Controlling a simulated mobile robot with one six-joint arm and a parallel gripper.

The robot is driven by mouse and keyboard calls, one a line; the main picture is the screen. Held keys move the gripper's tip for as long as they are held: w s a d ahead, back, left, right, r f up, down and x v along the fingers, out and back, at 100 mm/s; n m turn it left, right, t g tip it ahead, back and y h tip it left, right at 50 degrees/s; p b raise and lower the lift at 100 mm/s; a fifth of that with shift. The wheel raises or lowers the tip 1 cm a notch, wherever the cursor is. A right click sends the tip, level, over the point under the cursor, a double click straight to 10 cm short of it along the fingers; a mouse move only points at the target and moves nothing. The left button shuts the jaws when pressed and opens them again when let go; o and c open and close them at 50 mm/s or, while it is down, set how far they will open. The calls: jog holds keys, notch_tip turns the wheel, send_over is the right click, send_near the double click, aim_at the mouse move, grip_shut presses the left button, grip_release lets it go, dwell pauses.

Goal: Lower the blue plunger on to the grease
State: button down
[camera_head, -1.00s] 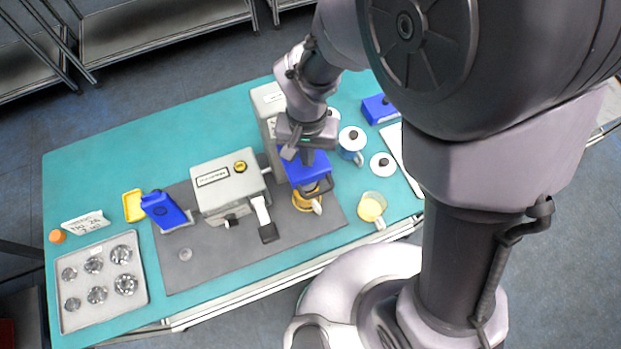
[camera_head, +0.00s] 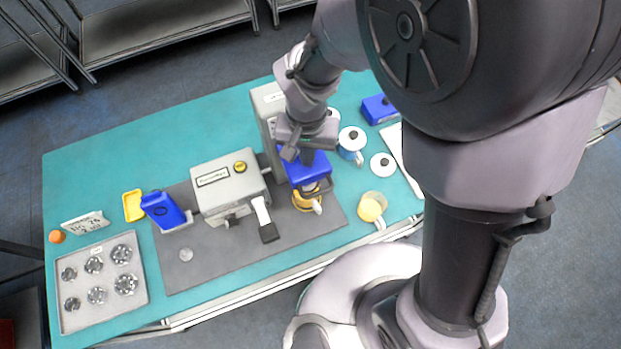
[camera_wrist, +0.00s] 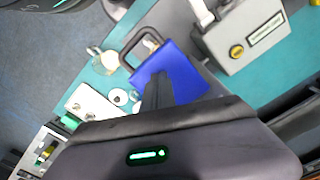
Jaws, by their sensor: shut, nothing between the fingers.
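The blue plunger (camera_head: 309,172) is a blue block at the front of a grey upright machine, with a dark loop handle on its front side. My gripper (camera_head: 307,160) is directly above it, pointing down. In the wrist view the shut fingers of my gripper (camera_wrist: 158,92) lie over the top face of the blue plunger (camera_wrist: 178,72), with nothing between them. I cannot tell whether they touch it. A yellow-orange cup (camera_head: 304,202) sits below the plunger, partly hidden by it. Grease inside that cup cannot be made out.
A grey boxy machine (camera_head: 213,189) with a lever stands to the left on the dark mat (camera_head: 215,262). A clear jug (camera_head: 371,207) with yellow contents stands to the right. A tray (camera_head: 84,308) of metal parts lies at the left.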

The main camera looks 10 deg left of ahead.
jog(key=shift+f+b, duration=1.85)
jog(key=shift+f, duration=0.1)
notch_tip(320, 180, up, 10)
jog(key=p, duration=0.7)
jog(key=shift+f, duration=0.4)
jog(key=shift+w+f+b, duration=0.1)
jog(key=shift+f+b, duration=0.05)
jog(key=shift+b, duration=0.3)
jog(key=d+b, duration=0.1)
jog(key=b, duration=0.1)
jog(key=d+f+b, duration=0.1)
jog(key=b, duration=0.2)
jog(key=d+f+m+t+b, duration=0.1)
jog(key=b, duration=0.1)
jog(key=shift+w+d+y, duration=0.15)
jog(key=shift+w+y, duration=0.2)
jog(key=shift+y, duration=0.05)
jog(key=s+d+f+m+t+b, duration=0.1)
jog(key=s+d+f+b, duration=0.1)
jog(key=d+b, duration=0.2)
jog(key=s+d+f+m+t+b, duration=0.1)
jog(key=s+d+f+t+b, duration=0.1)
jog(key=b, duration=0.9)
jog(key=s+d+f+m+t+y+b, duration=0.1)
jog(key=s+d+f+b, duration=0.3)
jog(key=d+b, duration=0.3)
jog(key=shift+f+m+t, duration=0.25)
jog(key=shift+m+t, duration=0.05)
jog(key=shift+t, duration=0.1)
